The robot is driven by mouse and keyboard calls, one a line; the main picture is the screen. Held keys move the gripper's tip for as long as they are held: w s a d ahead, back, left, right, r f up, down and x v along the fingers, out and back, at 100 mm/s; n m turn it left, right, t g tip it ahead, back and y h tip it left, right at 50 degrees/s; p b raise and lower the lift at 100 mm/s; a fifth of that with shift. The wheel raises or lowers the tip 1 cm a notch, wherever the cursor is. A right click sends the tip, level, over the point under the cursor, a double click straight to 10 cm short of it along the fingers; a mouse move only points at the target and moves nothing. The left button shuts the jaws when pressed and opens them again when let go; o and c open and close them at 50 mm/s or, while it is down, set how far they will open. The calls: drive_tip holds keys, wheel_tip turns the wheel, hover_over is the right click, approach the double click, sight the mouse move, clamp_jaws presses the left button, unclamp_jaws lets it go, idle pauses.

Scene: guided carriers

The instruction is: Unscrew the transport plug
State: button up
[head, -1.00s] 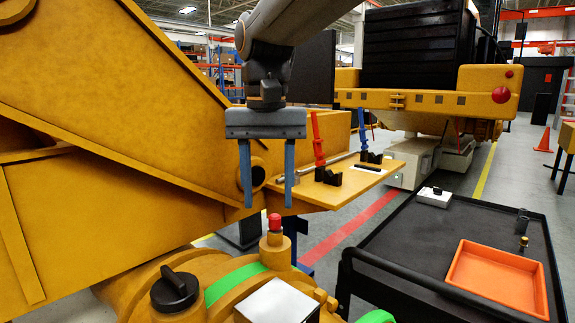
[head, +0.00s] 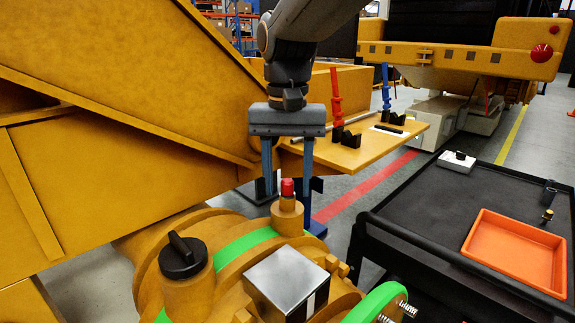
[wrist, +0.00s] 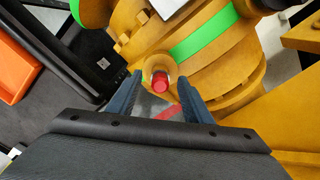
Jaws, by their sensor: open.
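The transport plug (head: 287,187) is a small red cap on top of a yellow boss (head: 287,214) on the yellow housing. It also shows in the wrist view (wrist: 160,84), between the two fingers and a little beyond them. My gripper (head: 287,190) is open and points down, one blue finger on each side of the plug in the head view. In the wrist view the fingers (wrist: 158,98) are apart with gaps to the plug; I cannot tell whether their tips reach its height. The gripper holds nothing.
A black knob (head: 183,256), green bands and a metal block (head: 287,280) sit on the housing near the plug. A black cart (head: 430,210) with an orange tray (head: 515,252) stands at right. A yellow shelf (head: 350,150) with red and blue tools lies behind the gripper.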

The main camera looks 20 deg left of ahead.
drive_tip(key=shift+f, duration=0.1)
drive_tip(key=c, duration=1)
drive_tip(key=o, duration=1)
